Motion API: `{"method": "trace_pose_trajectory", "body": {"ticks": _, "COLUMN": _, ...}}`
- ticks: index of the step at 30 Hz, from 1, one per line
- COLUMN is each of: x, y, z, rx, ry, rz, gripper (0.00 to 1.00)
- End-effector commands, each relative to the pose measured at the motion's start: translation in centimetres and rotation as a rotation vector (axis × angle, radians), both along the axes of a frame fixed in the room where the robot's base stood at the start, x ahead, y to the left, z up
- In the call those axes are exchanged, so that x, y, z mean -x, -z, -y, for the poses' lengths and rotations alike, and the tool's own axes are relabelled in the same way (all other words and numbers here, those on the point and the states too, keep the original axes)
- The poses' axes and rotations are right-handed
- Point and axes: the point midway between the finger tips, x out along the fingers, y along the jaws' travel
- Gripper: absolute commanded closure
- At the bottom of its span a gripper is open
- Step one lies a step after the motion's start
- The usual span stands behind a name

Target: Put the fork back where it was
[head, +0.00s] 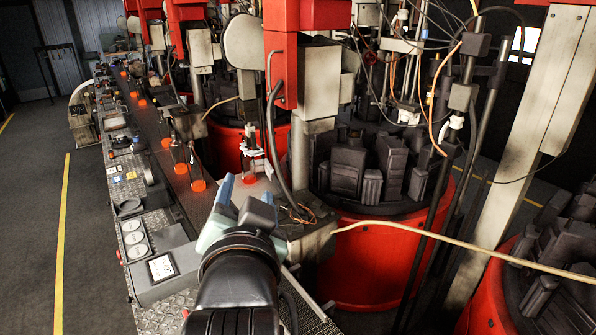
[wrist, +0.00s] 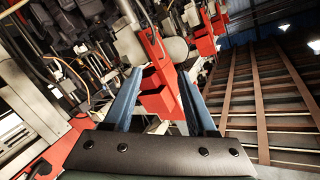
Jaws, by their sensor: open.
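My gripper (head: 243,190) is in the lower middle of the head view, above the near end of the line of machine parts. In the wrist view, its two blue fingers (wrist: 158,78) stand apart with nothing held between them. A red machine part shows beyond the gap. I cannot make out a fork in either view.
A red round mould station (head: 375,255) with dark blocks stands to the right. A conveyor (head: 160,155) with orange discs runs away at the left, beside a control box with a display (head: 162,267). A loose pale cable (head: 450,243) crosses right of my arm. The floor at far left is clear.

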Motion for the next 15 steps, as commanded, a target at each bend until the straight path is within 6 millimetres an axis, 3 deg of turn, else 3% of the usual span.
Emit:
{"method": "trace_pose_trajectory", "body": {"ticks": 1, "x": 0.7, "y": -5.1, "z": 1.7, "rx": 0.063, "ry": 0.027, "rz": 0.16, "gripper": 0.43}}
{"method": "trace_pose_trajectory", "body": {"ticks": 3, "x": 2.6, "y": -11.4, "z": 3.3, "rx": 0.165, "ry": 0.071, "rz": 0.37, "gripper": 0.43}}
{"method": "trace_pose_trajectory", "body": {"ticks": 6, "x": 6.4, "y": -18.5, "z": 5.1, "rx": 0.302, "ry": 0.15, "rz": 0.62, "gripper": 0.43}}
{"method": "trace_pose_trajectory", "body": {"ticks": 10, "x": 11.0, "y": -24.0, "z": 6.2, "rx": 0.43, "ry": 0.245, "rz": 0.836, "gripper": 0.43}}
{"method": "trace_pose_trajectory", "body": {"ticks": 15, "x": 13.7, "y": -26.4, "z": 6.6, "rx": 0.5, "ry": 0.3, "rz": 0.944, "gripper": 0.43}}
